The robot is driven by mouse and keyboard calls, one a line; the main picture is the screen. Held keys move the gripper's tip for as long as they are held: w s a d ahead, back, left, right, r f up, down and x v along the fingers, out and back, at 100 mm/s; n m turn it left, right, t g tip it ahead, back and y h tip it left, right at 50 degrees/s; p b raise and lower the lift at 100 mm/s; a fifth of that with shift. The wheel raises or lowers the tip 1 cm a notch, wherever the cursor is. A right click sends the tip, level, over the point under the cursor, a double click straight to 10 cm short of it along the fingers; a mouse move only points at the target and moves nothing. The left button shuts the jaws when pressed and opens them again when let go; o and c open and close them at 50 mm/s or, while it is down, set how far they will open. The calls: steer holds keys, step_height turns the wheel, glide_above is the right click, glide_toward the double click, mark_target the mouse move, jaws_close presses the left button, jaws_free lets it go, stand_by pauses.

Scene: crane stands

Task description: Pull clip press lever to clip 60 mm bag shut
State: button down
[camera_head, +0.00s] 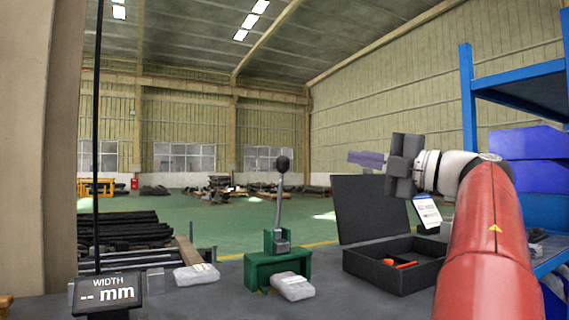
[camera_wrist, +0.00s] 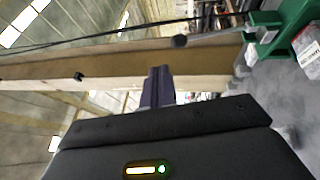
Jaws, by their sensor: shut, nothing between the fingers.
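The green clip press (camera_head: 268,268) stands on the grey bench in the head view. Its lever (camera_head: 279,205) stands nearly upright with a dark round knob (camera_head: 283,164) on top. A grey bag with a white label (camera_head: 292,288) lies at the press's front; I cannot tell whether it sits in the jaws. A second grey bag (camera_head: 197,275) lies to the left. My gripper (camera_head: 352,158) is shut and empty, right of the knob at about its height in the picture, and apart from it. In the wrist view the knob (camera_wrist: 180,41) lies beyond my fingertips (camera_wrist: 160,70), and the press (camera_wrist: 285,28) is upper right.
A display (camera_head: 107,293) at the left reads "WIDTH -- mm". An open black case (camera_head: 385,275) with an orange item (camera_head: 398,264) is right of the press. A thin dark pole (camera_head: 97,150) rises at the left. A blue rack (camera_head: 468,100) stands at the right.

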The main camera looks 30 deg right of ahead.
step_height(320, 180, down, 2)
steer(key=g, duration=0.1)
glide_toward(288, 163)
steer(key=x, duration=0.6)
steer(key=shift+w+a+p, duration=0.2)
steer(key=shift+w+p, duration=0.2)
